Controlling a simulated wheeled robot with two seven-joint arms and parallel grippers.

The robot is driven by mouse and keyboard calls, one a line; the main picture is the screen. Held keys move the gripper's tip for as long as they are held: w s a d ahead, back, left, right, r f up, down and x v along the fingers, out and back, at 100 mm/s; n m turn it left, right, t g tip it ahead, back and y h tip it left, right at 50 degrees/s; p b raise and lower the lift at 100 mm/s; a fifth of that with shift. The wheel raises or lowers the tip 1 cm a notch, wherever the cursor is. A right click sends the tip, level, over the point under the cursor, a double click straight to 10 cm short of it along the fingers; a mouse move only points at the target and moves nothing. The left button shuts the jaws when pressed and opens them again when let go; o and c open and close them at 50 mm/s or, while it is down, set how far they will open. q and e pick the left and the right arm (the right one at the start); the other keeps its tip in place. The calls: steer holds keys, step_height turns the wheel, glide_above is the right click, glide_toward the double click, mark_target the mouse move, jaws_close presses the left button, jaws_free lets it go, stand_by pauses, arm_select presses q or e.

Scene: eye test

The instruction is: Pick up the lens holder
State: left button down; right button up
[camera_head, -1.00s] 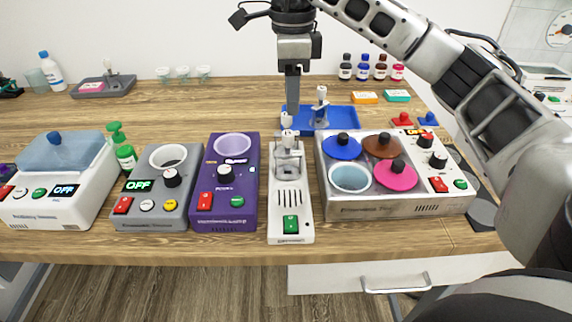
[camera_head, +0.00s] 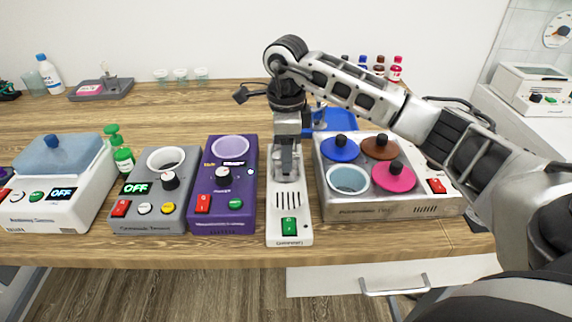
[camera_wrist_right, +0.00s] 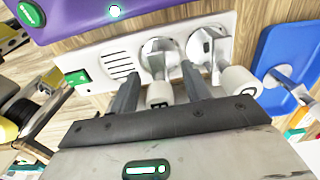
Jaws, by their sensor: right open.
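A white device (camera_head: 276,225) with a green switch stands in the middle of the table. In the right wrist view the device (camera_wrist_right: 95,55) bears two metal holders with white knobs. One lens holder (camera_wrist_right: 160,94) has its white knob between my right gripper's fingers; the other holder (camera_wrist_right: 238,82) is just right of the fingers. My right gripper (camera_wrist_right: 160,82) is open, with a finger on either side of the first knob; I cannot tell if they touch it. In the head view my right gripper (camera_head: 286,172) points down over the device and largely hides the holders. My left gripper is not in view.
A purple device (camera_head: 222,205) stands close at left, and a grey device with several coloured lids (camera_head: 395,178) close at right. A blue tray (camera_head: 335,122) lies behind; in the wrist view another knobbed piece (camera_wrist_right: 292,88) stands on it. The table's front edge is near.

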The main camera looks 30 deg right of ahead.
jaws_close()
